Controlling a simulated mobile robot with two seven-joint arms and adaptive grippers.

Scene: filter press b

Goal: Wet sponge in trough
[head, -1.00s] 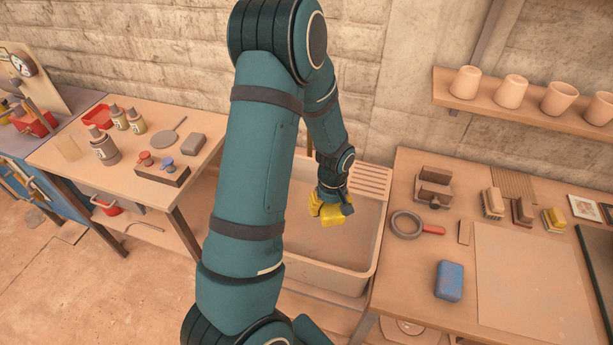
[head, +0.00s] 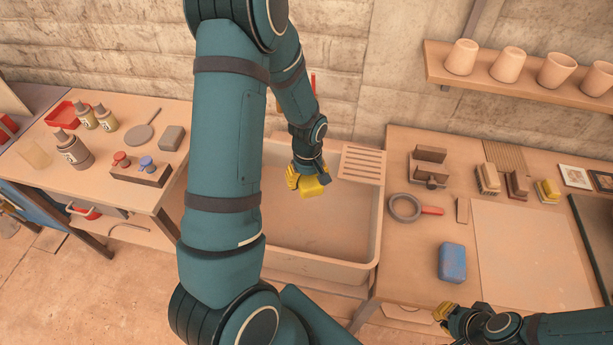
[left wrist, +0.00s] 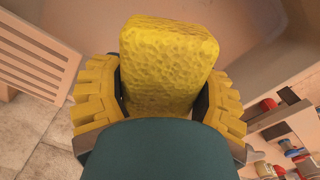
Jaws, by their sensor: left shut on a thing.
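A yellow sponge (head: 317,187) is gripped in my left gripper (head: 308,180), over the inside of the beige trough (head: 320,238) near its back. In the left wrist view the sponge (left wrist: 168,65) stands out between the two yellow fingers (left wrist: 165,105), which press its sides. The sponge's exact height above the trough floor is hard to judge. No water is clearly visible in the trough. My right gripper (head: 447,312) is at the lower right, by the right table's front edge; its finger opening is unclear.
A slatted rack (head: 361,164) sits at the trough's back right corner. The left table (head: 75,180) holds bottles. A shelf with cups (head: 508,64) hangs above.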

